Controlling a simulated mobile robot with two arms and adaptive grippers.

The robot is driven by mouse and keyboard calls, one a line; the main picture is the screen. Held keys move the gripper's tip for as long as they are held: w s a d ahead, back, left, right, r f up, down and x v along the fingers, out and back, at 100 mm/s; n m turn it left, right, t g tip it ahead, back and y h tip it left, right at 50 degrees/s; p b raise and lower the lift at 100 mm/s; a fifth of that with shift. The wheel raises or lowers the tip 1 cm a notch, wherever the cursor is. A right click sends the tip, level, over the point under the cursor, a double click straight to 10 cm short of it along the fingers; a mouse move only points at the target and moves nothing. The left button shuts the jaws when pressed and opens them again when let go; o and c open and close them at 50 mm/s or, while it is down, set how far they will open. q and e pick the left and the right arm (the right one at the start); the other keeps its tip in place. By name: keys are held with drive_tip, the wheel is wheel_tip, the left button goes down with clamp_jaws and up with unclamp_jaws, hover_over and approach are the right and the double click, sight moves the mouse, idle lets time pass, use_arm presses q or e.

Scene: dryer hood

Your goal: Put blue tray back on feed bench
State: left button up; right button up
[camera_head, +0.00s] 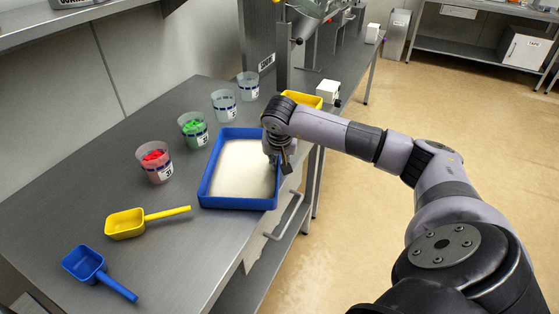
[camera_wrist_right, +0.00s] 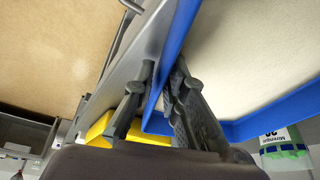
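The blue tray (camera_head: 204,190), filled with a whitish layer, is at the middle of the steel bench, its right side close to the bench's front edge. It looks level; I cannot tell whether it rests on the steel or is slightly raised. My right gripper (camera_head: 279,163) points down at the tray's right wall. In the right wrist view, the gripper's fingers (camera_wrist_right: 164,77) are close together on either side of the blue tray wall (camera_wrist_right: 182,35) and appear shut on it. My left gripper is not in view.
Several cups (camera_head: 155,162) line the tray's left and far side. A yellow scoop (camera_head: 126,223) and a blue scoop (camera_head: 84,264) lie nearer. A yellow tray (camera_head: 302,99) is beyond my right wrist. A bench handle (camera_head: 285,216) sticks out at the front edge.

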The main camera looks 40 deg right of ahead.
drive_tip(key=shift+o, duration=1.1)
drive_tip(key=shift+r, duration=0.25)
drive_tip(key=shift+a+r, duration=0.1)
drive_tip(key=shift+r, duration=0.25)
drive_tip(key=v, duration=1.1)
drive_tip(key=shift+s+b, duration=0.15)
drive_tip(key=shift+b, duration=0.15)
